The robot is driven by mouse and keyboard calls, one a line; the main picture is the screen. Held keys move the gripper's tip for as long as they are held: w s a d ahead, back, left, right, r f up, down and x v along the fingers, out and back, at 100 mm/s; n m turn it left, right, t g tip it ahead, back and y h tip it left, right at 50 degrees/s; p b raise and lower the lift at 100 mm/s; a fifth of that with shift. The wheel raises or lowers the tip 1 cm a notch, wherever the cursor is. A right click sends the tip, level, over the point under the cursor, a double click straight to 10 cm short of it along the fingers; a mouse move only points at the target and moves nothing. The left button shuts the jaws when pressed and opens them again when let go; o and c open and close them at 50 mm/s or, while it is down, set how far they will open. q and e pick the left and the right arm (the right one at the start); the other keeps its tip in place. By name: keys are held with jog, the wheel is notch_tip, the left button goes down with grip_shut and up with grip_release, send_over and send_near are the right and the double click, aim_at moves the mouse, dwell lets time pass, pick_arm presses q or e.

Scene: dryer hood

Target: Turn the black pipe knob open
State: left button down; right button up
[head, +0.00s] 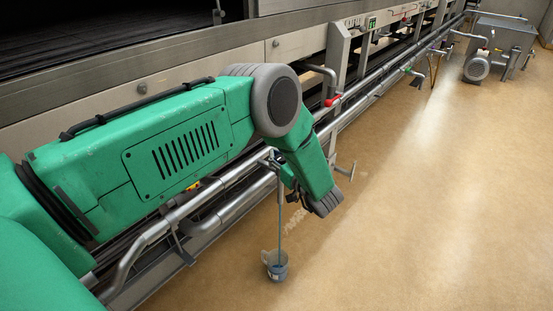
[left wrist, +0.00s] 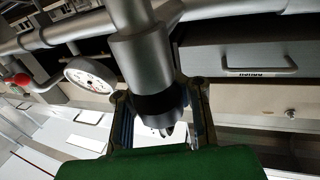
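In the left wrist view, the black pipe knob (left wrist: 158,104) shows as a dark ring at the end of a thick grey pipe (left wrist: 142,58). My left gripper (left wrist: 158,92) has its two fingers apart, one on each side of the knob. I cannot tell whether the fingers touch it. In the head view, my left gripper (head: 284,182) is at the pipes beside the machine, mostly hidden by my green arm. The knob is not clearly visible there. My right gripper is not in view.
A round gauge (left wrist: 90,75) and a red knob (left wrist: 22,79) are left of the thick pipe. In the head view, a red-handled valve (head: 333,100) is on the machine, and a small cup-shaped drain (head: 277,268) stands below. Open floor (head: 430,220) lies to the right.

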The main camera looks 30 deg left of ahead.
pick_arm(q)
jog(key=shift+s+d+f+n+g, duration=0.25)
jog(key=shift+f+n+g, duration=0.1)
jog(key=shift+g, duration=0.15)
jog(key=c, duration=1.6)
grip_release()
jog(key=shift+o, duration=0.7)
jog(key=shift+w+d+r, duration=0.1)
jog(key=shift+r, duration=0.2)
jog(key=shift+d, duration=0.1)
jog(key=v, duration=1.2)
jog(key=shift+f, duration=0.3)
jog(key=shift+w, duration=0.1)
